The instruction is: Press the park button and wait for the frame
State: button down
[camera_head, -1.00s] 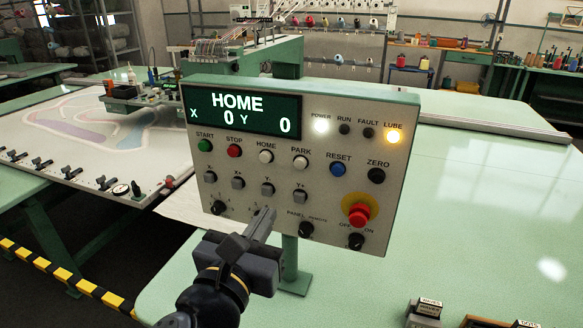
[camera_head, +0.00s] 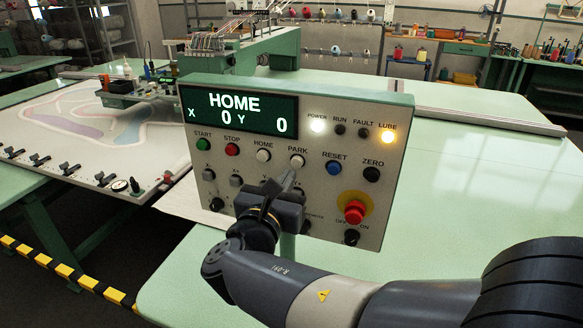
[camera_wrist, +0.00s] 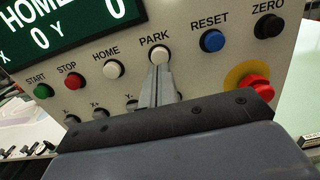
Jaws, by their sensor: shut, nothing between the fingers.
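The control panel (camera_head: 330,190) stands upright on the green table, its display (camera_head: 238,112) reading HOME, X 0, Y 0. The white park button (camera_head: 298,161) is in the row below the display, between the home and reset buttons. It also shows in the wrist view (camera_wrist: 159,54) under the label PARK. My gripper (camera_head: 288,178) is shut and empty, its fingertips just below the park button; in the wrist view the tips (camera_wrist: 159,70) overlap its lower edge. I cannot tell whether they touch it. The frame (camera_head: 75,130) with its patterned cloth lies at the left.
The red emergency stop (camera_head: 355,211) sits at the panel's lower right. The white home button (camera_head: 263,156) and blue reset button (camera_head: 334,168) flank the park button. The power and lube lamps are lit.

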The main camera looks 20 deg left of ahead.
aim_at(297, 162)
jog(key=shift+w+d, duration=0.1)
jog(key=shift+w, duration=1.3)
